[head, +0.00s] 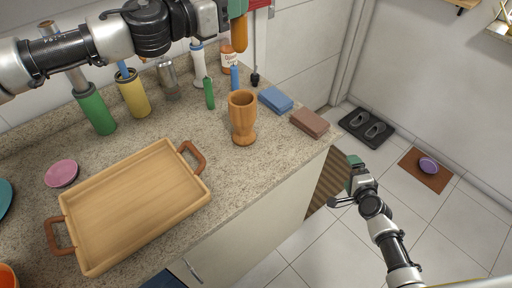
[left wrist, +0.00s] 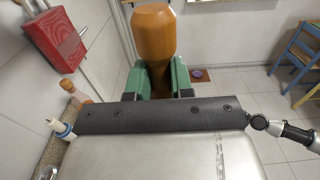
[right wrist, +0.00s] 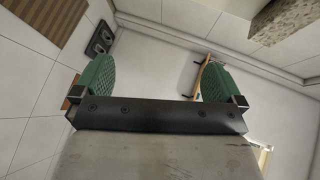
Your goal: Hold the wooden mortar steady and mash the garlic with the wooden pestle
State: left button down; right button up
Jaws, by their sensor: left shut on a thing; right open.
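The wooden mortar (head: 242,118) is a goblet-shaped cup standing upright on the granite counter, near its right end. My left gripper (head: 238,12) is shut on the wooden pestle (head: 240,34), which hangs above and behind the mortar in the head view. The orange-brown pestle (left wrist: 153,35) also shows between the green fingers in the left wrist view. My right gripper (head: 354,172) is open and empty, out over the floor to the right of the counter; its spread green fingers show in the right wrist view (right wrist: 150,85). The garlic cannot be seen; the mortar's inside is too dark to tell.
A wooden tray (head: 135,257) with brown handles fills the counter's front left. Blue (head: 275,99) and brown (head: 309,122) blocks lie right of the mortar.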

jog(key=w+r+m+t, duration=0.3)
jog(key=r, duration=0.7)
jog(key=w+r+m+t, duration=0.2)
jog(key=r+m, duration=0.2)
jog(key=r, duration=0.6)
pick_arm(q)
jog(key=shift+d, duration=0.1)
jog(key=shift+a, duration=0.2)
jog(key=shift+d, duration=0.1)
pick_arm(e)
jog(key=m+g+y, duration=0.2)
jog(key=m+y, duration=0.1)
jog(key=m, duration=0.7)
send_near(246, 123)
jog(key=shift+w+d+f, duration=0.1)
jog(key=shift+w+f, duration=0.05)
jog(key=shift+w, duration=0.3)
jog(key=shift+w+d+f, duration=0.1)
jog(key=shift+w+f, duration=0.05)
jog(key=shift+w, duration=0.35)
jog(key=shift+w+a, duration=0.1)
jog(key=shift+a, duration=0.15)
jog(key=x, duration=1.1)
jog(key=shift+w+a, duration=0.2)
jog(key=shift+w, duration=0.05)
